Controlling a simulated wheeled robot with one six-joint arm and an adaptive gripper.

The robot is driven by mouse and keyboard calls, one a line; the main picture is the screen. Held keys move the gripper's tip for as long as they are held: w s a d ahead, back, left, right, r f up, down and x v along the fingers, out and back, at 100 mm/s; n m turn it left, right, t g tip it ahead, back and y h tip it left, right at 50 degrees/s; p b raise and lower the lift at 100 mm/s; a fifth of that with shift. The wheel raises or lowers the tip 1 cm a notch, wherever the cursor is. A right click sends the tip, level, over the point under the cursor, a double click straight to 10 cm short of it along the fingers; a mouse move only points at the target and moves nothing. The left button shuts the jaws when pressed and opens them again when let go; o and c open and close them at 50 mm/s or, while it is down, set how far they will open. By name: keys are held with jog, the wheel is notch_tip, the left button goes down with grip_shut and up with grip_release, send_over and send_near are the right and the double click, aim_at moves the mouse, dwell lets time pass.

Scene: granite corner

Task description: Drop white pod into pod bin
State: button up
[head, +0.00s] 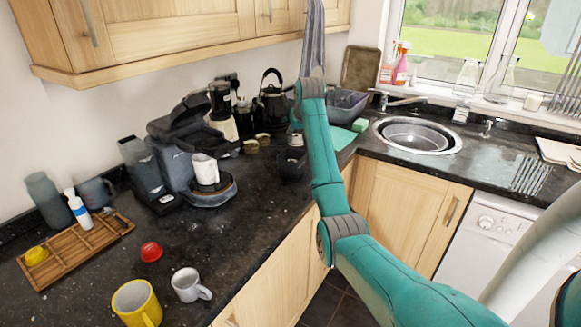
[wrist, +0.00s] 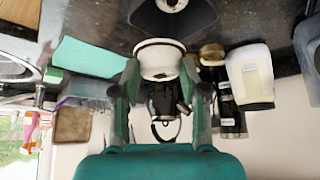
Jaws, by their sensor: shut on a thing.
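In the wrist view my gripper (wrist: 160,78) is shut on the white pod (wrist: 158,52), with a finger on each side of it. My gripper's fingers are mostly hidden there; a small pale spot above the bin may be the pod.
A coffee machine (head: 176,165) with a white mug (head: 205,169) stands left of the bin. Jars and a black kettle (head: 272,103) are behind it. A yellow pod (head: 36,256) on a wooden tray (head: 62,268), a red pod (head: 151,251) and mugs sit in front.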

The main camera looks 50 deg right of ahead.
jog(key=o, duration=1)
jog(key=shift+c, duration=0.2)
jog(key=v, duration=1.2)
